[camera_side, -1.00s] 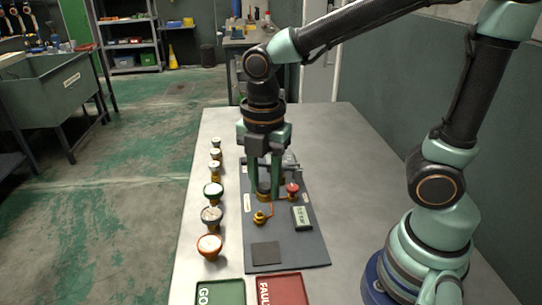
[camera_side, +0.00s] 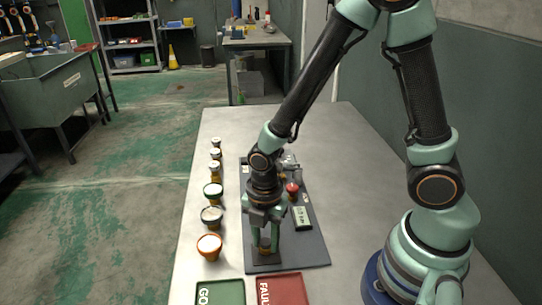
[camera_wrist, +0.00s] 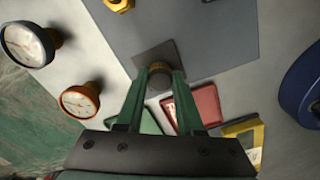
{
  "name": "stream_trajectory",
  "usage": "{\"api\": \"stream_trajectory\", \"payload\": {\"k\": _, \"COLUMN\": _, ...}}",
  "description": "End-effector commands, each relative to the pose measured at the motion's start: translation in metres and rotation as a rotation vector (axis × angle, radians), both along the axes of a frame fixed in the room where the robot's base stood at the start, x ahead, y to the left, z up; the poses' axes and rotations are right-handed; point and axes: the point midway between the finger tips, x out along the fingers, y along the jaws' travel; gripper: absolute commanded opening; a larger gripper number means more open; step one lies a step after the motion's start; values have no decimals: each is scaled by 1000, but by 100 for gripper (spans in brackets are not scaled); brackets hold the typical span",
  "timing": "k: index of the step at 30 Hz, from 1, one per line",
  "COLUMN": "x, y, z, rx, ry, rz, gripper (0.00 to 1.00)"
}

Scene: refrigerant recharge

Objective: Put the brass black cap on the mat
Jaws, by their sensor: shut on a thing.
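My gripper (camera_side: 265,247) points straight down over the small dark square mat (camera_side: 268,261) near the front of the grey board. In the wrist view my gripper (camera_wrist: 160,80) is shut on the brass black cap (camera_wrist: 160,77), a small round piece with a dark face and a brass edge. The cap lies over the mat (camera_wrist: 148,57). The cap is at or just above the mat; I cannot tell whether it touches. In the side view the fingers largely hide the cap.
A green tray (camera_side: 220,292) and a red tray (camera_side: 283,289) lie at the table's front. Several gauges, including an orange-rimmed gauge (camera_side: 209,245), stand in a row left of the board. A red-topped valve (camera_side: 292,188) and a small labelled box (camera_side: 302,217) are behind and right of my gripper.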

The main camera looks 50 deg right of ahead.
Motion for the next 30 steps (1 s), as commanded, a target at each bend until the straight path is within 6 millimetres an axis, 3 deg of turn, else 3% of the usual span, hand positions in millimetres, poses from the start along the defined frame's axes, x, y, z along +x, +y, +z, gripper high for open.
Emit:
{"api": "stream_trajectory", "payload": {"k": 15, "x": 0, "y": 0, "z": -10, "rx": 0, "ry": 0, "rz": 0, "gripper": 0}}
{"api": "stream_trajectory", "payload": {"k": 16, "x": 0, "y": 0, "z": -10, "rx": 0, "ry": -1, "rz": 0, "gripper": 48}}
{"api": "stream_trajectory", "payload": {"k": 18, "x": 0, "y": 0, "z": -10, "rx": 0, "ry": -1, "rz": 0, "gripper": 66}}
{"api": "stream_trajectory", "payload": {"k": 30, "x": 0, "y": 0, "z": -6, "rx": 1, "ry": -2, "rz": 0, "gripper": 66}}
